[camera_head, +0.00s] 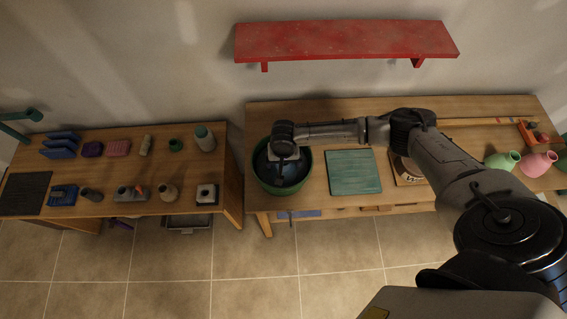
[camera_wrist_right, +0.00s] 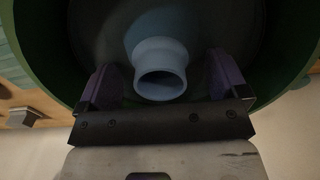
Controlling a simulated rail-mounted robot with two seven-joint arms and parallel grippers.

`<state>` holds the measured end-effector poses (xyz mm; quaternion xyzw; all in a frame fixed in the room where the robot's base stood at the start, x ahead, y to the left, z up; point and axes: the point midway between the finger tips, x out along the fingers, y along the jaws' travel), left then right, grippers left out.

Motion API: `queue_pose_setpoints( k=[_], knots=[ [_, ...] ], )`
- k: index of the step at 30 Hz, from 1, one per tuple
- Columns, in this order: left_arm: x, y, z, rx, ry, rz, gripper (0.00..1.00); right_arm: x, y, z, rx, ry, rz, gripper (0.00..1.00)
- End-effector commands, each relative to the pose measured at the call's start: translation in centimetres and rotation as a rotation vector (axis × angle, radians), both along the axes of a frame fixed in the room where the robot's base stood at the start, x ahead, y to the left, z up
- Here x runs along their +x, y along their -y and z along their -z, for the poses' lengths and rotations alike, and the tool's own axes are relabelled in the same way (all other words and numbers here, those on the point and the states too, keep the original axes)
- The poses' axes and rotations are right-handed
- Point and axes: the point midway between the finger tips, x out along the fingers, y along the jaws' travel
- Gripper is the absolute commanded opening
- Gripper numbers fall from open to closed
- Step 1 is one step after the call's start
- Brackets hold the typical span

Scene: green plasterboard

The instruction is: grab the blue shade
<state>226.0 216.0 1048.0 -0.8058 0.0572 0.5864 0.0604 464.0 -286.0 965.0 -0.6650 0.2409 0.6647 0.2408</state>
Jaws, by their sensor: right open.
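The blue shade (camera_wrist_right: 160,68) sits inside a green bowl (camera_head: 262,183) on the right-hand table, its narrow round neck facing the right wrist camera. In the head view, part of the shade (camera_head: 264,168) shows as a blue-grey dome beside my gripper. My right gripper (camera_wrist_right: 163,82) reaches down into the bowl. Its two dark purple fingers are open, one on each side of the neck, with a visible gap to it. In the head view my right gripper (camera_head: 287,178) hides much of the shade. My left gripper is not in view.
A green square board (camera_head: 354,172) lies right of the bowl. Pink (camera_head: 538,163) and green (camera_head: 502,160) vases stand at the right. A red shelf (camera_head: 345,39) hangs above. The left table (camera_head: 215,165) holds several small items and a dark mat (camera_head: 25,194).

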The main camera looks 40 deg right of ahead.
Motion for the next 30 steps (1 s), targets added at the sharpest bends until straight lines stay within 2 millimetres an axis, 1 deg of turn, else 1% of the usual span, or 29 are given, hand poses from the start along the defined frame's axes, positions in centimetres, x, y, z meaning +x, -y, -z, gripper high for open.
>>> queue_pose_setpoints(
  k=[2,20,26,30],
  knots=[
    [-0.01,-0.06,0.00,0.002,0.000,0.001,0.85,-0.01,-0.01,-0.01,0.000,0.000,0.000,0.92],
    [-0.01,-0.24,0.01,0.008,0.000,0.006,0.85,-0.01,0.02,-0.03,0.000,0.000,0.000,0.36],
    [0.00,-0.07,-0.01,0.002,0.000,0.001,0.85,0.02,0.02,-0.09,0.000,0.000,0.000,0.35],
    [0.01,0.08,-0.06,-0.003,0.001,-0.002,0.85,0.05,0.03,-0.93,0.001,0.002,0.000,0.34]
  ],
)
